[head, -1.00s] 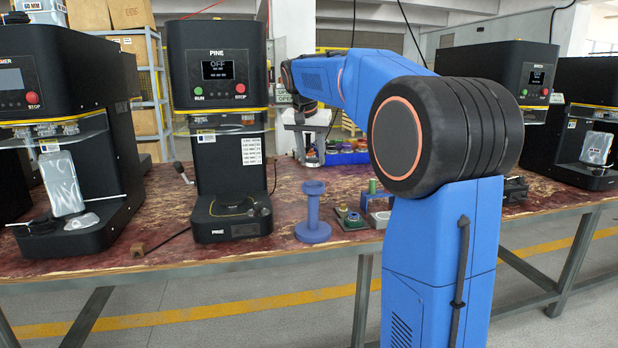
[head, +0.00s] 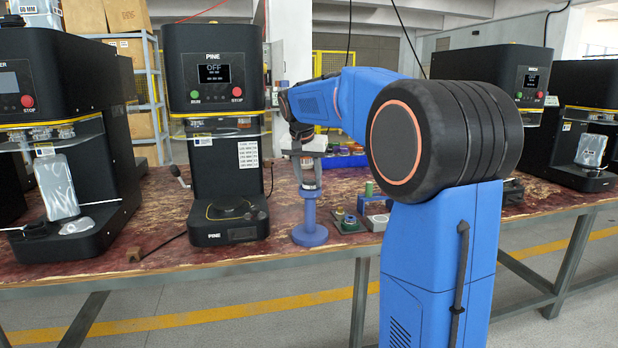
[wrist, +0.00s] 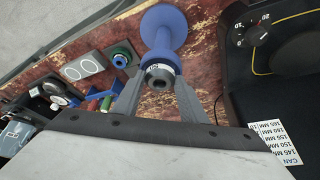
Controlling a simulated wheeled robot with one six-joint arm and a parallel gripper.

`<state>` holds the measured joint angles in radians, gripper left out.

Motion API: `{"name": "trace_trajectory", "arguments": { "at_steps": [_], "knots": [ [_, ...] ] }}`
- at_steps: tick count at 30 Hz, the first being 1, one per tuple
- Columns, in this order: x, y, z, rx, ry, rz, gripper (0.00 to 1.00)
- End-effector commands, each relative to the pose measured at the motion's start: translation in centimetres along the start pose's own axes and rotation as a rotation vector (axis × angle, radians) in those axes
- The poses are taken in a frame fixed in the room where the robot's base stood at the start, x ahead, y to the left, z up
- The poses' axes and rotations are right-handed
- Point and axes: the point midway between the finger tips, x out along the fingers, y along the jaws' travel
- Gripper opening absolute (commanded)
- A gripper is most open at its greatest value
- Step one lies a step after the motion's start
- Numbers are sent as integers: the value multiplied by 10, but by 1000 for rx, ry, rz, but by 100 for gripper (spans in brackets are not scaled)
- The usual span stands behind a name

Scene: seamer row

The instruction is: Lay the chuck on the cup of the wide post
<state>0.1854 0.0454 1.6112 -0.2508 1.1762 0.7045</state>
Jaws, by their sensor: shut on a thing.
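The blue wide post (head: 310,232) stands upright on the bench, right of the PINE machine. In the wrist view, its round blue base and stem (wrist: 163,28) show beyond the chuck. My gripper (head: 308,170) points down above the post. In the wrist view, the gripper's fingers (wrist: 160,88) are shut on the chuck (wrist: 160,72), a short grey cylinder with a dark central hole and a pale marked band. The chuck is over the post's top. The cup is hidden behind it, and I cannot tell whether the chuck touches it.
The PINE machine (head: 217,130) stands close left of the post. A small dark plate with a green ringed part (head: 351,223) and a grey block with round recesses (head: 378,222) lie to the right. A blue bin (head: 345,160) with several parts stands behind.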

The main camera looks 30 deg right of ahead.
Motion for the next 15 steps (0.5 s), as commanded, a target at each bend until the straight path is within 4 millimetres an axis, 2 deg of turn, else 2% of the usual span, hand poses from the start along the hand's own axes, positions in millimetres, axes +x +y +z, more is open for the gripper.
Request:
{"name": "trace_trajectory", "arguments": {
  "at_steps": [13, 14, 15],
  "knots": [
    [9, 0, 4, 0, -2, 1, 10],
    [10, 0, 4, -1, -3, 2, 43],
    [10, 0, 4, -1, -4, 2, 53]
  ]
}}
